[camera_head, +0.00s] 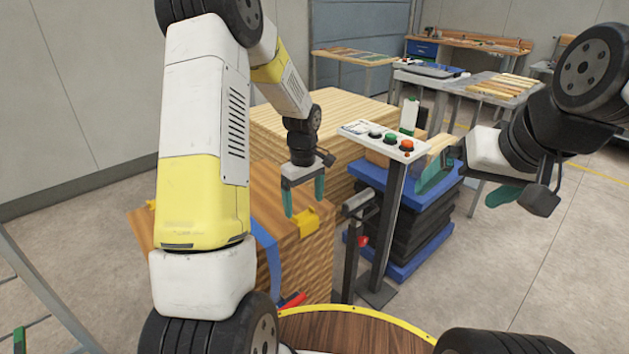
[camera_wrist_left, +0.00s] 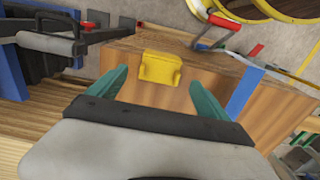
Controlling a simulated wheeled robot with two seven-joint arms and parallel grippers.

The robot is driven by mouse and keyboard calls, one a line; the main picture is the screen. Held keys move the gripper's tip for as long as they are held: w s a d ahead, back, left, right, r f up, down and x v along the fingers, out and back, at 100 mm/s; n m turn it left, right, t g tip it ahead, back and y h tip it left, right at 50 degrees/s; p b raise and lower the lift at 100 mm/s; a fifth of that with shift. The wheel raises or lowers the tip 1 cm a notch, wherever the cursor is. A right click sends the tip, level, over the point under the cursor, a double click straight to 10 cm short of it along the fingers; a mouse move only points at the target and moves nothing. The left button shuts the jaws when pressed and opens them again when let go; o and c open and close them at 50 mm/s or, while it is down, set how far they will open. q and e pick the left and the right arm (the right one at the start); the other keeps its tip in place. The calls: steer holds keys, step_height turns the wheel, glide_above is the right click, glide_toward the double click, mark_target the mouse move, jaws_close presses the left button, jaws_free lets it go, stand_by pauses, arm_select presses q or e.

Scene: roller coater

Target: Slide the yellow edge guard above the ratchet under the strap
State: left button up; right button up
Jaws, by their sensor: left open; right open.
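The yellow edge guard (camera_head: 307,223) sits on the top edge of the wooden stack (camera_head: 318,265), to the right of the blue strap (camera_head: 268,250) and apart from it. The guard also shows in the left wrist view (camera_wrist_left: 160,69), with the strap (camera_wrist_left: 243,92) to its right. My left gripper (camera_head: 304,208) is open and empty above the guard, fingers pointing down. In the wrist view the guard appears between and beyond its fingertips. The red-handled ratchet (camera_head: 292,300) is low on the stack's side, partly hidden by my arm. My right gripper (camera_head: 468,184) is open and empty, far right.
A pale wood pile (camera_head: 330,115) is behind. Open floor lies at the right.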

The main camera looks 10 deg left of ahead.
mark_target(305, 218)
arm_select(q)
steer(key=shift+f, duration=1.85)
